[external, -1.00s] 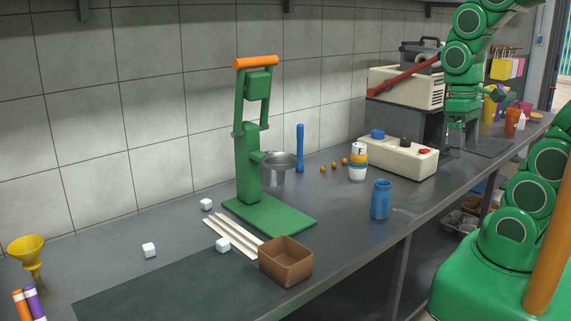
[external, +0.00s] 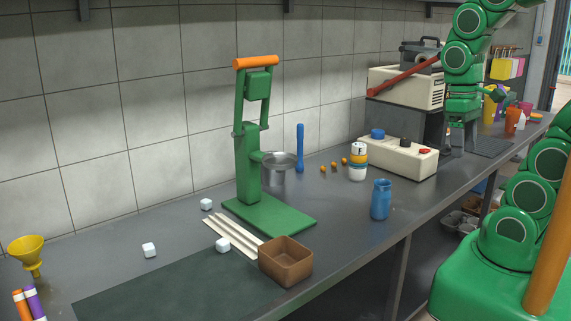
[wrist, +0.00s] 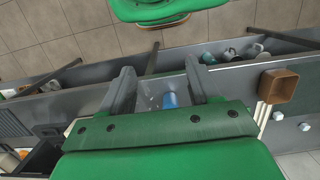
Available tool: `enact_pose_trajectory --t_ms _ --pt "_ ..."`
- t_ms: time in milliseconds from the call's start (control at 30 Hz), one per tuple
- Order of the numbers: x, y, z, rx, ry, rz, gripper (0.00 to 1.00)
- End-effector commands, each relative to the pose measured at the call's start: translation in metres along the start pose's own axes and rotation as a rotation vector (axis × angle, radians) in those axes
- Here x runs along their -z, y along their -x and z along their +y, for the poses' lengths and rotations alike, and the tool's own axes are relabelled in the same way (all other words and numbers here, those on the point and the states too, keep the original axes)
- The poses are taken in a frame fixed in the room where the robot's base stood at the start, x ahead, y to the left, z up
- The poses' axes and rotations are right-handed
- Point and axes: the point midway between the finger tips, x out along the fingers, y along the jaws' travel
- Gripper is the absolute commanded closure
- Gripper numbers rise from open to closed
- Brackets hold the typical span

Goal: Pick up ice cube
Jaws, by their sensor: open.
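Two show at the right of the wrist view, one (wrist: 278,116) near the box and another (wrist: 304,126) farther right. My gripper (external: 458,150) is over the far right of the counter, well away from the cubes. In the wrist view my gripper (wrist: 158,78) is open, with its fingers spread and nothing held.
A green press (external: 268,213) with an orange handle stands mid-counter. A brown box (external: 285,262), blue jar (external: 381,200), metal pot (external: 275,170) and cream control box (external: 400,158) are obstacles. A yellow funnel (external: 28,250) stands far left. The dark mat (external: 180,292) is clear.

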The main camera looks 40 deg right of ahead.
Motion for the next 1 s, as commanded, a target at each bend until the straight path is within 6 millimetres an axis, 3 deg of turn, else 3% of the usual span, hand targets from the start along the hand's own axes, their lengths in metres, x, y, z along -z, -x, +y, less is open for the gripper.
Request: enact_pose_trajectory --t_ms 233,367,667,1000 --pt "0.003 0.002 0.000 -0.003 -0.002 0.008 0.38" --pt "0.019 0.005 -0.007 0.004 0.009 0.013 0.38" --pt "0.088 0.017 -0.047 0.033 0.059 0.057 0.38" --pt "0.159 0.019 -0.114 0.078 0.117 0.091 0.38"
